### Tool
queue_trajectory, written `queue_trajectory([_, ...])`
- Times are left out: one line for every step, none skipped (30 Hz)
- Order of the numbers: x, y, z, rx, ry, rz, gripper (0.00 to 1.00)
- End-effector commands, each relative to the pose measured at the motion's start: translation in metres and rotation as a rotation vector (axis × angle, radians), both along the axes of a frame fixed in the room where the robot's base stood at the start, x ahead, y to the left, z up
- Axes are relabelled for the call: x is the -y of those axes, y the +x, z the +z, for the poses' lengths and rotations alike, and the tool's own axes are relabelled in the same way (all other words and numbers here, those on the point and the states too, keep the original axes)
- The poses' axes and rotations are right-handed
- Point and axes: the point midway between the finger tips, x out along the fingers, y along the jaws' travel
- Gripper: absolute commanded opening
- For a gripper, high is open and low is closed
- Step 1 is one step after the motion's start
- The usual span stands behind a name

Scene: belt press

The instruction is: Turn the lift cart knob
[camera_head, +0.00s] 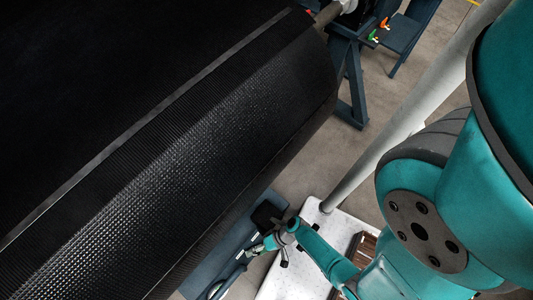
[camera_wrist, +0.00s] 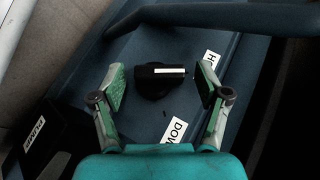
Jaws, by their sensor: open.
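In the wrist view a black knob (camera_wrist: 155,80) with a white pointer line sits on the dark blue panel (camera_wrist: 130,50) of the lift cart. The line lies nearly level in the picture. My gripper (camera_wrist: 160,84) is open, with one green-padded finger to the left of the knob and one to the right. Gaps show between both pads and the knob. In the head view my gripper (camera_head: 262,246) is small, beside the blue cart (camera_head: 215,262) at the bottom; the knob cannot be made out there.
White labels lie around the knob, one reading "DOW" (camera_wrist: 174,130), one partly cut off (camera_wrist: 208,62), and one on a black box (camera_wrist: 36,138) at left. A large black belt roll (camera_head: 180,150) fills the head view's left. A blue stand (camera_head: 352,70) is at the top; grey floor (camera_head: 300,165) lies between.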

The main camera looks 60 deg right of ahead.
Motion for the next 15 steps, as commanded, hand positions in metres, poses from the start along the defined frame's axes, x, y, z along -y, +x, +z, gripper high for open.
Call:
queue_trajectory([0.002,-0.001,0.001,0.001,-0.001,-0.003,0.75])
queue_trajectory([0.003,-0.001,0.002,0.001,-0.001,-0.003,0.75])
queue_trajectory([0.004,-0.002,0.003,0.001,0.0,-0.004,0.75])
queue_trajectory([0.005,-0.003,0.004,0.002,-0.001,-0.004,0.75])
queue_trajectory([0.007,-0.004,0.006,0.001,-0.002,-0.005,0.75])
queue_trajectory([0.008,-0.004,0.007,0.002,-0.001,-0.005,0.75])
queue_trajectory([0.01,-0.005,0.008,0.002,-0.002,-0.005,0.75])
queue_trajectory([0.011,-0.006,0.009,0.001,-0.002,-0.005,0.75])
queue_trajectory([0.012,-0.008,0.011,0.001,0.0,-0.006,0.75])
queue_trajectory([0.013,-0.009,0.012,0.0,-0.001,-0.006,0.75])
queue_trajectory([0.014,-0.01,0.013,0.0,-0.002,-0.006,0.75])
queue_trajectory([0.016,-0.011,0.015,-0.001,0.0,-0.006,0.75])
queue_trajectory([0.017,-0.012,0.016,0.0,0.0,-0.006,0.75])
queue_trajectory([0.018,-0.012,0.017,0.0,0.0,-0.005,0.75])
queue_trajectory([0.02,-0.013,0.018,0.0,-0.001,-0.006,0.75])
